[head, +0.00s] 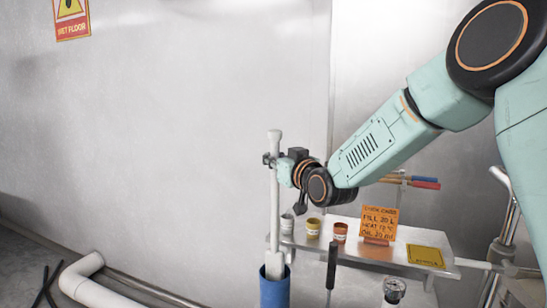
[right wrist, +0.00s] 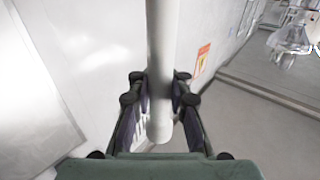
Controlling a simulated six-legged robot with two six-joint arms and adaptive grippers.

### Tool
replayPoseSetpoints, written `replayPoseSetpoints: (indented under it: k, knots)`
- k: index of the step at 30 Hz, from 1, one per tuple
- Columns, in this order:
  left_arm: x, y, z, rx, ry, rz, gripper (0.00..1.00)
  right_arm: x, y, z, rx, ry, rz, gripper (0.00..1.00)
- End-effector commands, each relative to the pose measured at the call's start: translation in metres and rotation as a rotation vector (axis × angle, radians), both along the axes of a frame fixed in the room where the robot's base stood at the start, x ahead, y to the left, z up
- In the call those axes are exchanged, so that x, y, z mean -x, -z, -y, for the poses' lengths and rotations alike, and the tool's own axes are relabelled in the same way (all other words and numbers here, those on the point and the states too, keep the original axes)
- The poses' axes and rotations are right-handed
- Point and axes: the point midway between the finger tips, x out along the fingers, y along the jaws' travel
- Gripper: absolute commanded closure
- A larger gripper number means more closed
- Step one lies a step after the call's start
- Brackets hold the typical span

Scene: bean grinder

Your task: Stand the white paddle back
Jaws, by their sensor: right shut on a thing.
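The white paddle (head: 274,190) stands upright in the head view, its long shaft topped by a rounded end. Its lower, wider end is at the mouth of a blue tube-shaped holder (head: 274,290), partly inside it. My right gripper (head: 272,159) is shut around the upper shaft, a little below the top. In the right wrist view the white paddle (right wrist: 162,60) runs between the two fingers of my right gripper (right wrist: 160,88). How deep the paddle sits in the holder is hidden. My left gripper is not in view.
A metal shelf (head: 440,268) to the right holds small cups (head: 313,228), an orange sign (head: 377,222) and a yellow card (head: 426,256). A black-handled tool (head: 332,265) stands right of the blue holder. A white pipe (head: 90,285) lies at lower left. A wall rises behind.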

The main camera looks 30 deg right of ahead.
Motion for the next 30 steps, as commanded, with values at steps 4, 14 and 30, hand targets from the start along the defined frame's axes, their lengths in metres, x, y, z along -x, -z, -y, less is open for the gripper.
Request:
replayPoseSetpoints:
  k: [4,14,30]
  knots:
    - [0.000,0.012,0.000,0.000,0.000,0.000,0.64,0.000,0.014,0.000,0.000,0.000,0.003,1.00]
    - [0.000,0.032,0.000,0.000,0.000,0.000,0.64,0.000,0.042,0.000,0.000,0.000,0.003,1.00]
    - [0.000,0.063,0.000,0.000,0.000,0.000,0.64,0.000,0.085,0.000,0.000,0.000,0.003,1.00]
